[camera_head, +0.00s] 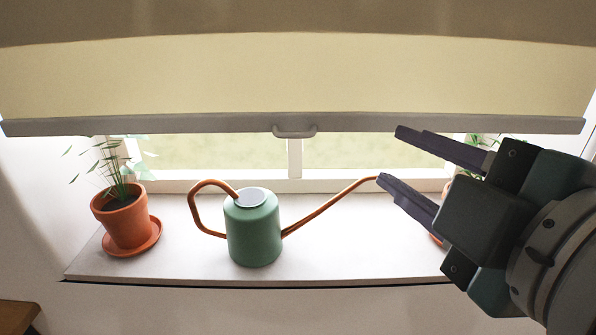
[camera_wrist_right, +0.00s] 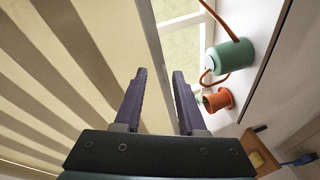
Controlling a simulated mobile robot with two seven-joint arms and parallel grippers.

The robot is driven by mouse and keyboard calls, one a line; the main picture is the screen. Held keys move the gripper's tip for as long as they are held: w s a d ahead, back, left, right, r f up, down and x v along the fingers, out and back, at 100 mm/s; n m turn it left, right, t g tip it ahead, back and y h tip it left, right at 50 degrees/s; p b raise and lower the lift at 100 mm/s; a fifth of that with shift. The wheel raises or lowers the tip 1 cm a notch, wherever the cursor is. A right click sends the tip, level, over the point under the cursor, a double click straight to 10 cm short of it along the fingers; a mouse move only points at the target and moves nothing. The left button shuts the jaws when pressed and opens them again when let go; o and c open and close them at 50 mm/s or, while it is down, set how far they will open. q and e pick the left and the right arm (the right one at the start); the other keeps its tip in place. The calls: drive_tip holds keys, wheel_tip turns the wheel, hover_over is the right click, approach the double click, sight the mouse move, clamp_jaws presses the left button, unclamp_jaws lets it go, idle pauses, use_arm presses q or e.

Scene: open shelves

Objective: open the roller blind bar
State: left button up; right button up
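The roller blind (camera_head: 300,75) hangs across the window, with a grey-brown bottom bar (camera_head: 180,124) running level above the sill. A small handle (camera_head: 295,132) sticks out at the middle of the bar. My right gripper (camera_head: 388,156) is open and empty, to the right of the handle and just below the bar's height, its fingers pointing left. In the right wrist view, the gripper (camera_wrist_right: 158,75) shows its two fingers apart, with the striped blind (camera_wrist_right: 60,80) at left and the bar (camera_wrist_right: 155,60) running just beyond the fingers. My left gripper is not in view.
A green watering can (camera_head: 253,230) with a copper handle and long spout stands on the white windowsill (camera_head: 330,250). A potted plant (camera_head: 125,218) on a saucer stands at left. Another pot is mostly hidden behind my right gripper.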

sight(298, 137)
drive_tip(key=a+f+n+t+y+b, duration=0.2)
drive_tip(key=a+f+n+y+b, duration=0.15)
drive_tip(key=n+b, duration=0.2)
drive_tip(key=shift+n+y, duration=0.25)
drive_tip(key=shift+n, duration=0.2)
drive_tip(key=x, duration=1.1)
drive_tip(key=shift+s+a, duration=0.1)
drive_tip(key=shift+a, duration=0.2)
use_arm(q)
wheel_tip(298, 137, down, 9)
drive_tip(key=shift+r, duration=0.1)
use_arm(e)
clamp_jaws()
